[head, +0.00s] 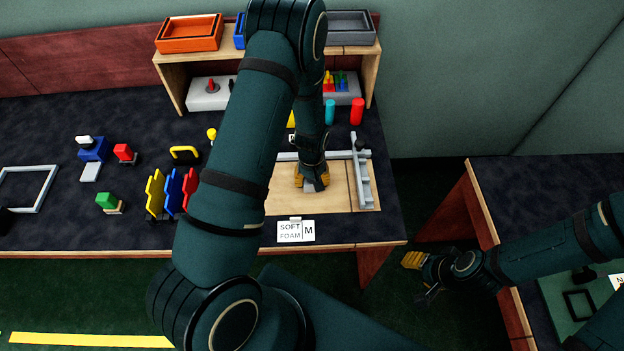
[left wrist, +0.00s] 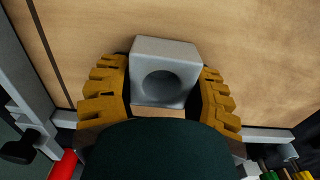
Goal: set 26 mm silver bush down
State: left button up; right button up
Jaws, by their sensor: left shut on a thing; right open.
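The silver bush (left wrist: 180,55) is a grey block with a round bore, seen in the left wrist view. My left gripper (head: 312,179) is shut on it, with a yellow ridged finger on each side. The bush is over the wooden board (head: 280,202) inside grey rails; I cannot tell whether it touches the board. In the head view the fingers and wrist mostly hide the bush. My right gripper (head: 417,277) is open and empty, over the gap between the two tables.
A grey rail (head: 361,180) with a dark knob borders the board on the right. A "SOFT FOAM M" card (head: 296,231) lies in front. Red (head: 357,111) and teal (head: 330,111) cylinders stand behind. Blue, yellow and red upright pieces (head: 173,191) stand left of my arm.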

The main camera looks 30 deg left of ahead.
pick_arm(q)
jog(key=o, duration=0.9)
jog(key=shift+f, duration=0.15)
jog(key=o, duration=0.4)
